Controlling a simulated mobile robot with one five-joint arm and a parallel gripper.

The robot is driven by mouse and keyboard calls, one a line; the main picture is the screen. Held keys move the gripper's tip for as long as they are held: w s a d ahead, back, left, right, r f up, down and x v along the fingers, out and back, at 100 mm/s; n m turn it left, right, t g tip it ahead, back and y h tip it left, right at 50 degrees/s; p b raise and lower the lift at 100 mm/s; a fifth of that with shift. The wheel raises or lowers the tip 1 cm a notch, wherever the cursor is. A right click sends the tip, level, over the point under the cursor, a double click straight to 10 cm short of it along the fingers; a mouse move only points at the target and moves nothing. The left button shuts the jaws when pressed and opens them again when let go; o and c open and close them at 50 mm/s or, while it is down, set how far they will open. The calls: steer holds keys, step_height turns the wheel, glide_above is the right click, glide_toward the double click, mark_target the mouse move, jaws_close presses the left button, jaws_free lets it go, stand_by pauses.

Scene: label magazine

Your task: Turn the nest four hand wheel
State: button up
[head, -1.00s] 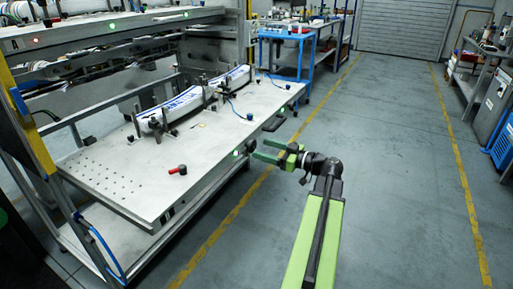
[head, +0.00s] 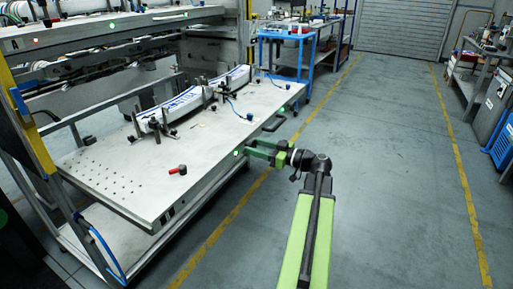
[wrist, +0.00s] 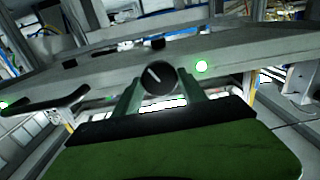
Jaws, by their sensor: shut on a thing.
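A black round hand wheel (wrist: 158,77) with a pale line across its face sits on the front edge of the grey table in the wrist view. My gripper (wrist: 162,84) has one finger on each side of the wheel and is shut on it. The pale line is tilted. In the head view my green gripper (head: 258,150) reaches the table's right-hand edge, and its fingers hide the wheel there. I see no readable number that tells which nest this is.
The perforated table (head: 120,180) carries a white-and-blue label stack (head: 185,103) between black clamps, and a red-handled lever (head: 178,170). A green lamp (wrist: 202,66) glows right of the wheel. A black handle (wrist: 45,104) juts out at left. The floor (head: 380,170) at right is clear.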

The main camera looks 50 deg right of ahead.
steer(key=shift+m, duration=0.3)
steer(key=shift+c, duration=0.3)
steer(key=m, duration=0.3)
steer(key=shift+m, duration=2.1)
steer(key=o, duration=1.4)
steer(key=shift+c, duration=0.2)
steer(key=v, duration=1.7)
steer(key=shift+s, duration=0.25)
